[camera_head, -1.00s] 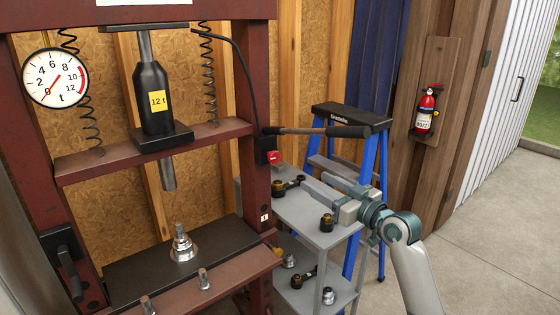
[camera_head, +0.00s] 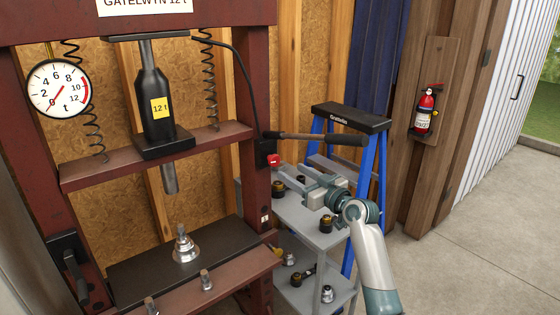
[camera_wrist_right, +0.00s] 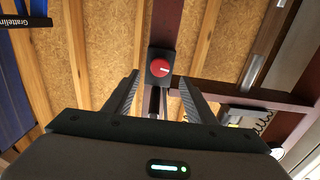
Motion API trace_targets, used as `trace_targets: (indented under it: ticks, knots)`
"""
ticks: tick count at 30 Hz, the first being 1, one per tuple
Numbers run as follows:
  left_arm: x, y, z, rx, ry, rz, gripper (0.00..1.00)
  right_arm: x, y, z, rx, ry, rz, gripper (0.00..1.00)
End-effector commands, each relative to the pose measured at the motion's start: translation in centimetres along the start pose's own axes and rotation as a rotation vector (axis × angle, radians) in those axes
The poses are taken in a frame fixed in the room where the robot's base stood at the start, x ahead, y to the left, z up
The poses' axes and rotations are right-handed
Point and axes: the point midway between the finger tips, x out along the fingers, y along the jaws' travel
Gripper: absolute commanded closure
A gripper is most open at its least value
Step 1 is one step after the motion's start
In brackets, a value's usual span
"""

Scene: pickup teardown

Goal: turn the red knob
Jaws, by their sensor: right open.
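The red knob (camera_head: 273,160) sits on a small dark box on the right upright of the press, with a pale mark on its face. In the right wrist view the red knob (camera_wrist_right: 160,68) shows just beyond the fingertips, near the middle between them. My right gripper (camera_head: 300,180) points left toward the upright, over the grey cart and a little lower right of the knob. In the wrist view its two fingers (camera_wrist_right: 159,88) are apart with nothing between them, and the knob is not touched. My left gripper is not in view.
The red press frame (camera_head: 259,207) carries a bottle jack (camera_head: 154,105) and a round gauge (camera_head: 59,89). A dark pump handle (camera_head: 320,137) sticks out above my right gripper. A grey cart (camera_head: 305,232) with fittings stands below, and a blue stepladder (camera_head: 377,180) behind.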

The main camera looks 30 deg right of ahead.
Motion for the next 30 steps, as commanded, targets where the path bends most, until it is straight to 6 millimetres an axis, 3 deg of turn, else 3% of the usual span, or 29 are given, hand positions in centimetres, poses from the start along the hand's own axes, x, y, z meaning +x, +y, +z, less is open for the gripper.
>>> trace_targets:
  ticks: [6, 12, 27, 30]
  knots:
    - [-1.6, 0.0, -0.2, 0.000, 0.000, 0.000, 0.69, 4.0, 0.0, -0.4, 0.003, 0.001, -0.001, 0.49]
    - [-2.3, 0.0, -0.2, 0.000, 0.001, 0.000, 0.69, 6.3, 0.0, -0.2, 0.002, -0.001, -0.001, 0.49]
    - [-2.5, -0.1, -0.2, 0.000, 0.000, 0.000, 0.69, 7.4, 0.0, 0.0, 0.000, 0.000, 0.000, 0.49]
    - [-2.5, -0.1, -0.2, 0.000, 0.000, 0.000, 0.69, 7.4, 0.0, 0.0, 0.000, 0.000, 0.000, 0.73]
